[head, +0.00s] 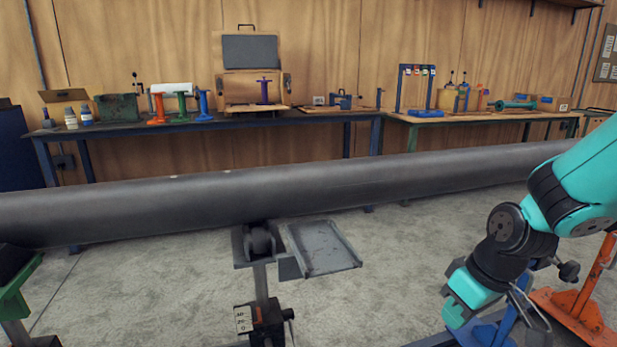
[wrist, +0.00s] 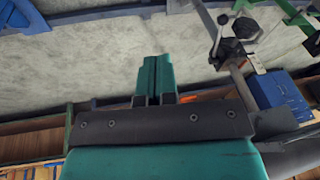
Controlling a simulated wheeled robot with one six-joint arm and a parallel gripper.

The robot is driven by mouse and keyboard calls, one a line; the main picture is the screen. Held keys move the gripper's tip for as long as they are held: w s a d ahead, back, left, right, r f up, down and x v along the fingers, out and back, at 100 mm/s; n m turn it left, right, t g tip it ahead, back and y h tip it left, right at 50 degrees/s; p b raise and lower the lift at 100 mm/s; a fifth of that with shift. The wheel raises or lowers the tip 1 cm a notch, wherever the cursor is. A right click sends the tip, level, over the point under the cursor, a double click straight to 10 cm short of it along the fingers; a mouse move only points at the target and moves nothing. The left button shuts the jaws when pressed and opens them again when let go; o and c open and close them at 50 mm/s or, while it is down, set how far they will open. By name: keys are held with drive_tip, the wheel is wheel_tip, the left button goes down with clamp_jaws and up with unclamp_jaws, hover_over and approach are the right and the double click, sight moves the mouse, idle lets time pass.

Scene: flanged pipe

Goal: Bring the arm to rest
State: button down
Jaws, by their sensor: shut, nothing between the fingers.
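My arm, teal and black, reaches in from the right edge of the head view. My gripper (head: 460,304) hangs low at the lower right, in front of the pipe and clear of it. In the wrist view my gripper (wrist: 155,72) shows its two teal fingers together, with nothing between them. The long grey pipe (head: 300,190) runs across the whole head view. It rests on a support stand with a roller (head: 261,240).
A grey tray (head: 322,248) is fixed beside the roller. An orange stand (head: 575,305) and a blue frame are close to my gripper at the lower right. Two benches with tools stand along the wooden wall. The wrist view shows a blue box (wrist: 278,95). Grey floor lies open between.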

drive_tip(key=s+d+r+m+t+h, duration=0.1)
drive_tip(key=s+d+r+m+h, duration=0.25)
drive_tip(key=s+d+m, duration=0.2)
drive_tip(key=s+a+r+n+g+y, duration=0.3)
drive_tip(key=s+a+r+n+y, duration=0.35)
drive_tip(key=s+a, duration=0.7)
wheel_tip(320, 180, up, 19)
drive_tip(key=w+a+h+p, duration=0.1)
drive_tip(key=w+p, duration=0.1)
drive_tip(key=p, duration=1.5)
drive_tip(key=shift+h, duration=0.3)
drive_tip(key=shift+a+n, duration=0.1)
drive_tip(key=shift+n, duration=0.2)
